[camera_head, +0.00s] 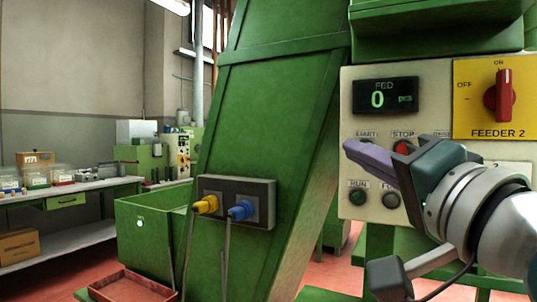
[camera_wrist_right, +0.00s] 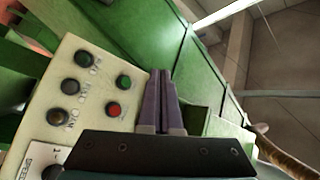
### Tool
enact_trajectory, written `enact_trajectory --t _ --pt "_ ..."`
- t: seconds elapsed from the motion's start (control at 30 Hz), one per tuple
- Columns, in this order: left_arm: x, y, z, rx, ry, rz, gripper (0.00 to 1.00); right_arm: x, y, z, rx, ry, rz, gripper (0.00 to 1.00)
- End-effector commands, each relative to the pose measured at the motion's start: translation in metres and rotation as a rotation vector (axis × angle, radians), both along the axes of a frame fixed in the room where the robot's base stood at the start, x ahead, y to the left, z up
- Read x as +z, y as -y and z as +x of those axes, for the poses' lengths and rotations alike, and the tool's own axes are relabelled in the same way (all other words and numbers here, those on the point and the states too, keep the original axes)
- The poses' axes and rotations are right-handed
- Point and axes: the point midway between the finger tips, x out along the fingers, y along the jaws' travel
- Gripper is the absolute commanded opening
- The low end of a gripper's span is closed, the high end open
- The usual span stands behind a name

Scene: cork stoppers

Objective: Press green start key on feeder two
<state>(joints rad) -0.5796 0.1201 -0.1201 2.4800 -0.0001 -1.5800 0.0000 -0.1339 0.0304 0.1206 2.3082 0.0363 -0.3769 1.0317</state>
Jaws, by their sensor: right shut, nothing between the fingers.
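The FEEDER 2 panel (camera_head: 430,150) is a cream control box at the right of the head view. In the head view, my right gripper's purple fingers (camera_head: 352,150) lie in front of the spot under the START label and hide most of the key there. The red stop key (camera_head: 402,147) shows just behind the gripper. In the right wrist view, the green start key (camera_wrist_right: 123,82) and the red stop key (camera_wrist_right: 113,110) show left of the shut, empty fingers (camera_wrist_right: 161,75). Whether the fingertips touch the panel cannot be told. My left gripper is out of view.
The panel has a display (camera_head: 385,97) reading 0 pcs, a red rotary switch (camera_head: 503,95) and a RUN lamp (camera_head: 357,197). A green chute (camera_head: 265,130) stands left of it with yellow and blue connectors. A bench (camera_head: 65,200) is at far left.

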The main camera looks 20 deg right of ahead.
Motion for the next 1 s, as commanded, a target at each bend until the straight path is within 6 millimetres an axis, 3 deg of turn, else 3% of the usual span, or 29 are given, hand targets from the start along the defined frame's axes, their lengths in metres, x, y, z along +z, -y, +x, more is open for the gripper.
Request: enact_trajectory --t 0.27,0.63,1.0 --pt "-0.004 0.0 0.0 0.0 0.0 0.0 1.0 -0.002 0.007 0.007 0.002 -0.001 -0.004 0.0" --pt "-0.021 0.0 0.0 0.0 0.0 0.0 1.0 -0.002 0.048 0.04 -0.003 0.0 -0.004 0.0" --pt "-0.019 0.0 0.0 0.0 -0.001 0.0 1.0 0.0 0.066 0.057 0.001 -0.002 -0.002 0.0"
